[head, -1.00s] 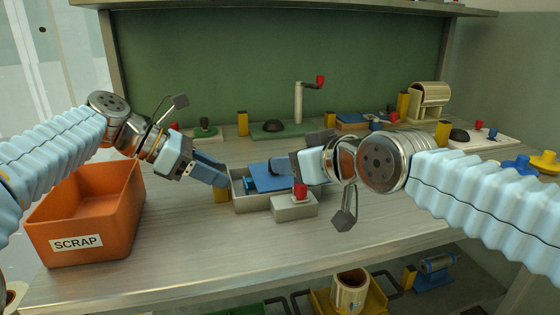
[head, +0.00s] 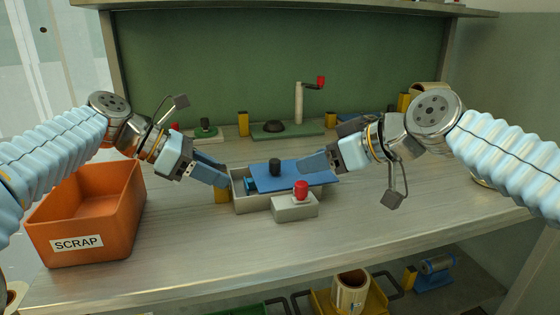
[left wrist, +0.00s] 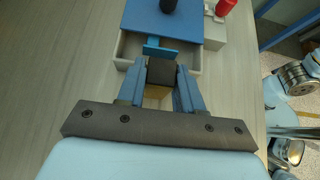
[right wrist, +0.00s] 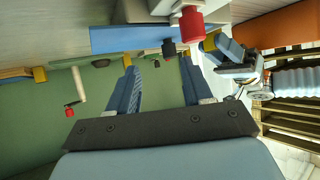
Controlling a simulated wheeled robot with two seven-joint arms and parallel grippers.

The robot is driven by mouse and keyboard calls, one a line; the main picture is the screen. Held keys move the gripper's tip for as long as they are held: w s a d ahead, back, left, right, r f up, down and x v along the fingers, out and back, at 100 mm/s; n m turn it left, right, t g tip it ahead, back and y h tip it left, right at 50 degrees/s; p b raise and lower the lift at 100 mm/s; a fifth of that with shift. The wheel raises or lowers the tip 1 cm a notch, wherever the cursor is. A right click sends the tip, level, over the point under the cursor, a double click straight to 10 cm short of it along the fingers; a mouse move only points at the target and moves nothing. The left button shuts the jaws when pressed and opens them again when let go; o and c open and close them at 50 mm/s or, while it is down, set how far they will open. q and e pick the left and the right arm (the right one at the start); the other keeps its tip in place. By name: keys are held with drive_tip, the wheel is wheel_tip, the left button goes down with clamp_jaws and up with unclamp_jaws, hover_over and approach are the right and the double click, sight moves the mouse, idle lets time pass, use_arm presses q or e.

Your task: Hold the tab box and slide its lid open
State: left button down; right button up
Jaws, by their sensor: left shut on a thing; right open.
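The tab box (head: 242,202) is a pale grey open-topped box at the middle of the bench. Its blue lid (head: 315,178) with a black knob (head: 275,167) sits shifted to the right, and the box's left end is uncovered. A blue piece (left wrist: 160,46) shows in that gap in the left wrist view. My left gripper (head: 224,179) is at the box's left end, shut on a dark block-like tab (left wrist: 160,73) at the box wall. My right gripper (head: 308,162) is open and empty, just behind and above the lid's right part; the lid also shows in the right wrist view (right wrist: 115,38).
A grey block with a red knob (head: 301,189) stands against the box's front. An orange SCRAP bin (head: 88,220) is at the left. A crank stand (head: 299,103) is behind. The bench front is clear.

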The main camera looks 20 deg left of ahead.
sight(277, 161)
drive_tip(key=w+a+f+n+g+y, duration=0.1)
drive_tip(key=a, duration=0.2)
drive_tip(key=w+a+f+n+g+y, duration=0.1)
drive_tip(key=a+n, duration=0.1)
drive_tip(key=a, duration=0.1)
drive_tip(key=a+f+n+g, duration=0.1)
drive_tip(key=a, duration=0.2)
drive_tip(key=shift+w+a+g+y, duration=0.3)
drive_tip(key=shift+w+g+y, duration=0.1)
clamp_jaws()
